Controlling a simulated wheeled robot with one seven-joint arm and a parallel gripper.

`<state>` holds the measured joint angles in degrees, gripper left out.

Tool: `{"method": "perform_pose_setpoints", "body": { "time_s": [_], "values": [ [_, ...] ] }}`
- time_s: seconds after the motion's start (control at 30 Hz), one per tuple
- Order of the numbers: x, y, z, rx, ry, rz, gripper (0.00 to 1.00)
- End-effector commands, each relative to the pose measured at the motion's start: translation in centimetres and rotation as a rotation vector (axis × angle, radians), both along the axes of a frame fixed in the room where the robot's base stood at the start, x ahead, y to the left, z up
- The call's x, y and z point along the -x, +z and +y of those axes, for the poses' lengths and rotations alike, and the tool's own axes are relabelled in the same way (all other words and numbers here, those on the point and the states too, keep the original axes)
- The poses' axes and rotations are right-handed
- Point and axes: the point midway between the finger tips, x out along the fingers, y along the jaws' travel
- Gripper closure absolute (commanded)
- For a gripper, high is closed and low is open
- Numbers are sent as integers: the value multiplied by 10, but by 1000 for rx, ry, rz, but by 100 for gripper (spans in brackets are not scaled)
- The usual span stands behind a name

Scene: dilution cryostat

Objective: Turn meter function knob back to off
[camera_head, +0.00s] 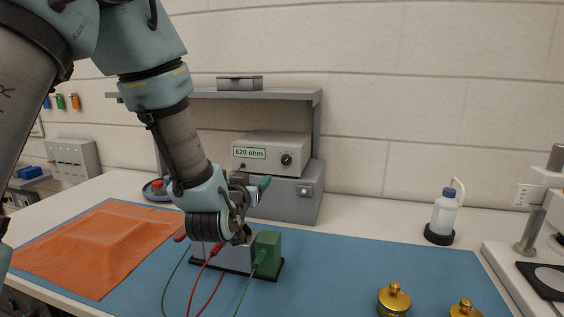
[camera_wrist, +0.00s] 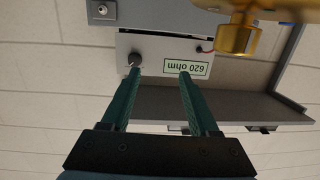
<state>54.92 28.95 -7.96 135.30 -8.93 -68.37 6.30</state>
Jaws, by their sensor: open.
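The meter (camera_head: 270,145) is a pale box on a grey unit at the back of the bench, and its display reads "620 ohm". Its black function knob (camera_head: 286,159) is right of the display. In the wrist view the meter (camera_wrist: 150,45) appears upside down, with the knob (camera_wrist: 134,59) left of the display (camera_wrist: 186,69). My gripper (camera_wrist: 159,76) is open and empty, its green fingers apart. The left fingertip overlaps the knob's lower edge in that view; I cannot tell if they touch. In the head view my gripper (camera_head: 260,190) is below and in front of the meter.
A shelf (camera_head: 210,94) runs behind my arm. A green-ended box (camera_head: 267,250) with red and green leads sits below my gripper on the blue mat (camera_head: 350,270). Brass pieces (camera_head: 393,299) and a bottle (camera_head: 444,213) stand right. A brass-coloured part (camera_wrist: 237,38) crosses the wrist view.

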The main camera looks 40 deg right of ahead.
Motion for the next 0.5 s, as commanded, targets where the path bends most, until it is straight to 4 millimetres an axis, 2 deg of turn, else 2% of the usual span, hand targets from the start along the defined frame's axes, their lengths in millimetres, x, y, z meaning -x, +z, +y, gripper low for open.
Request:
{"method": "perform_pose_setpoints", "body": {
  "time_s": [0.03,0.1,0.2,0.37,0.5],
  "values": [
    [16,3,-12,30,-27,-20,39],
    [28,7,-22,64,-47,-43,39],
    [36,12,-29,90,-58,-61,39],
    [28,15,-43,95,-58,-63,39],
    [14,16,-64,93,-57,-63,39]
  ]
}}
